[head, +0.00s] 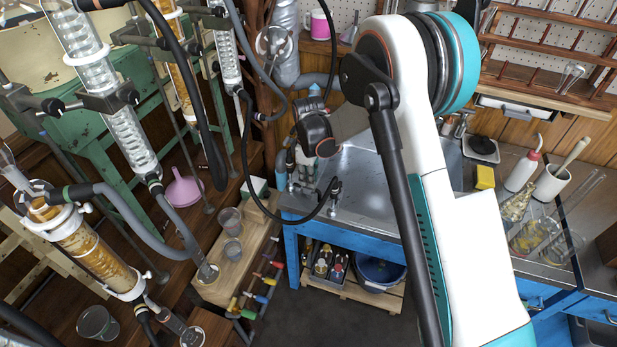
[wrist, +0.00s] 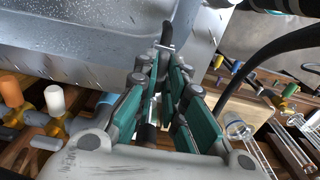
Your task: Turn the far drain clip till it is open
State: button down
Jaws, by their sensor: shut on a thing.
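In the wrist view my gripper (wrist: 154,62) has its teal-padded fingers closed together at the tips, beside the grey metal sink wall. A small grey metal piece (wrist: 168,36) stands out at the fingertips and appears to be the far drain clip. Most of it is hidden by the fingers, so its turn angle cannot be told. In the head view my dark wrist is at the left end of the sink (head: 370,185).
Orange (wrist: 11,91) and white (wrist: 55,101) tap handles stand close at left of my fingers. A black hose (head: 246,165) loops beside the sink. Glass condensers (head: 120,130) and a pink funnel (head: 183,189) stand at left. Coloured valves (head: 262,281) line the low wooden board.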

dwell(0.5)
jog(key=c, duration=1.7)
grip_release()
jog(key=shift+o, duration=0.2)
jog(key=shift+r, duration=0.1)
notch_tip(320, 180, up, 12)
